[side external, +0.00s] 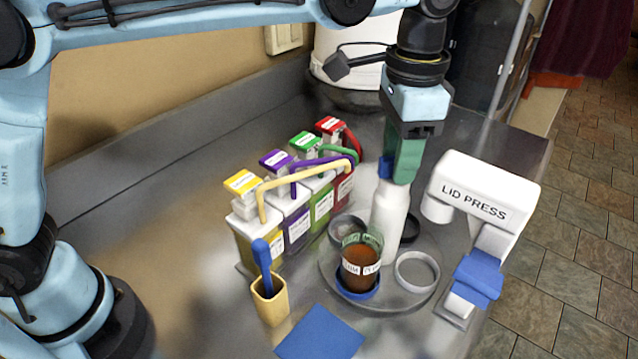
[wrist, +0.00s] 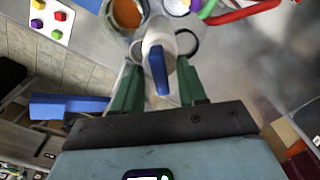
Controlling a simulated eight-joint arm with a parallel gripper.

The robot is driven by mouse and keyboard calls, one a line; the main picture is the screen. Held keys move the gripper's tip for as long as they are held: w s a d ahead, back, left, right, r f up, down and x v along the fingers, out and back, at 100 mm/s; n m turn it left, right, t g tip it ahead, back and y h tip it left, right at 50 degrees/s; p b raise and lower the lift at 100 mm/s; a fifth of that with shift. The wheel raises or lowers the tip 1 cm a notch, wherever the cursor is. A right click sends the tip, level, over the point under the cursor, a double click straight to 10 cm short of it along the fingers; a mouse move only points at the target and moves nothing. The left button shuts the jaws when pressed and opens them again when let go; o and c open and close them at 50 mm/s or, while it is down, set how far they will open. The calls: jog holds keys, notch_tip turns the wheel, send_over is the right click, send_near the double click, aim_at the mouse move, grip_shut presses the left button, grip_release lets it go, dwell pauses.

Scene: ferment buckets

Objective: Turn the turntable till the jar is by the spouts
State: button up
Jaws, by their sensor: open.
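The jar (side external: 361,270), with brown contents, stands in a blue ring at the front of the round grey turntable (side external: 398,301). It also shows in the wrist view (wrist: 127,14). A white post (side external: 388,222) rises from the turntable and carries a blue handle (wrist: 157,72). The spouts, yellow (side external: 262,198), purple, green and red, curve from dispensers left of the turntable; the jar is to their right and front. My gripper (side external: 396,180) points down at the post's top. Its green fingers are open, one each side of the handle in the wrist view; contact cannot be told.
The white lid press (side external: 482,190) with a blue lever (side external: 477,278) stands close on the right. A yellow cup (side external: 270,300) holding a blue tool stands front left, near a blue mat (side external: 320,335). An empty grey ring (side external: 416,270) sits on the turntable. The counter's left part is clear.

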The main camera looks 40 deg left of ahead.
grip_shut()
jog(key=shift+m, duration=9)
